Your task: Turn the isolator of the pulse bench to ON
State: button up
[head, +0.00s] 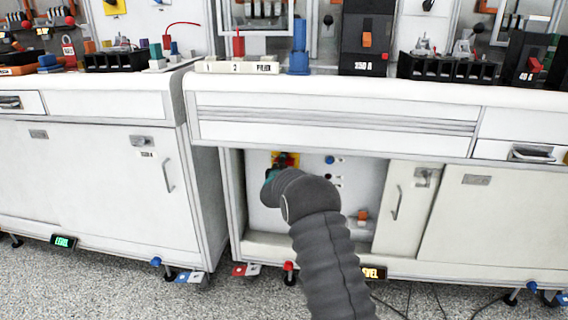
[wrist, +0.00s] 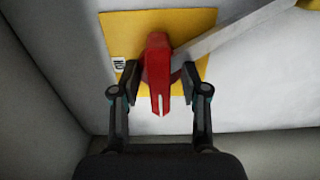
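The isolator is a red rotary handle (wrist: 158,75) on a yellow plate (wrist: 120,32) in the wrist view. The handle points down the picture, its slotted end toward my gripper. In the head view the yellow plate (head: 293,157) shows inside the open bay of the bench, mostly hidden behind my gripper (head: 270,175). In the wrist view my gripper (wrist: 159,80) has one finger on each side of the handle, with a narrow gap visible on both sides. A small label (wrist: 118,64) sits at the plate's left; its text is too small to read.
A pale grey bar (wrist: 235,30) runs from beside the handle to the upper right. The bay wall (wrist: 40,90) is close on the left. A blue knob (head: 329,160) and an orange part (head: 362,215) are also in the bay. A cabinet door (head: 402,205) stands right of it.

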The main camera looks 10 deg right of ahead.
grip_shut()
jog(key=m+b, duration=0.2)
jog(key=m, duration=0.2)
jog(key=shift+f, duration=0.15)
jog(key=m+b, duration=0.2)
jog(key=m, duration=0.2)
jog(key=m+b, duration=0.2)
jog(key=m, duration=0.3)
jog(key=shift+b, duration=0.35)
jog(key=m+b, duration=0.2)
jog(key=m, duration=0.2)
jog(key=shift+m, duration=0.4)
jog(key=shift+b, duration=0.3)
